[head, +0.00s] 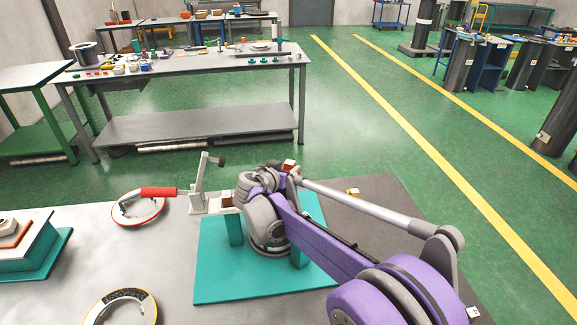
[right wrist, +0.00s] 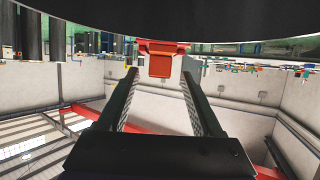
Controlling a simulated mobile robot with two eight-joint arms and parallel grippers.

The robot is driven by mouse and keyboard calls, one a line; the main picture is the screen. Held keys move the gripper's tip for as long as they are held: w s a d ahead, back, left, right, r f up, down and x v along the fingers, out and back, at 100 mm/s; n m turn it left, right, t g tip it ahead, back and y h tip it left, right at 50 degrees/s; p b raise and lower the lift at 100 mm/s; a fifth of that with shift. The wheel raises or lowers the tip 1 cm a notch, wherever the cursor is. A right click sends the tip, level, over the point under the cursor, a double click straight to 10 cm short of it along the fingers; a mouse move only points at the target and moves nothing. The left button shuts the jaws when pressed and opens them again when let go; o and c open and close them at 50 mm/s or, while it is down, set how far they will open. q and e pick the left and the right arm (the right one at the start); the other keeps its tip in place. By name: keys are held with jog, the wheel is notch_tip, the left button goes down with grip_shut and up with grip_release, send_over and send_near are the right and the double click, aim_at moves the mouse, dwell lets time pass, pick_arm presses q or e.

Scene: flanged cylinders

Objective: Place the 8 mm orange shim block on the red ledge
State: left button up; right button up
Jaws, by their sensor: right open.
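My right arm reaches across the table. Its gripper (head: 281,172) points away from the head camera, with its fingers largely hidden by the wrist. In the right wrist view the two black fingers (right wrist: 158,78) stand apart with nothing held between them. A red, flanged piece (right wrist: 160,60) shows between and beyond the fingertips. A small red piece (head: 291,165) also shows just past the gripper in the head view. I cannot tell whether it is the ledge. A small orange-yellow block (head: 353,192) lies on the right; whether it is the shim is unclear. My left gripper is out of view.
Rings (head: 119,220) lie on the grey table. A teal stand (head: 44,257) is at far left.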

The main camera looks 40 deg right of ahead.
jog(key=v, duration=0.9)
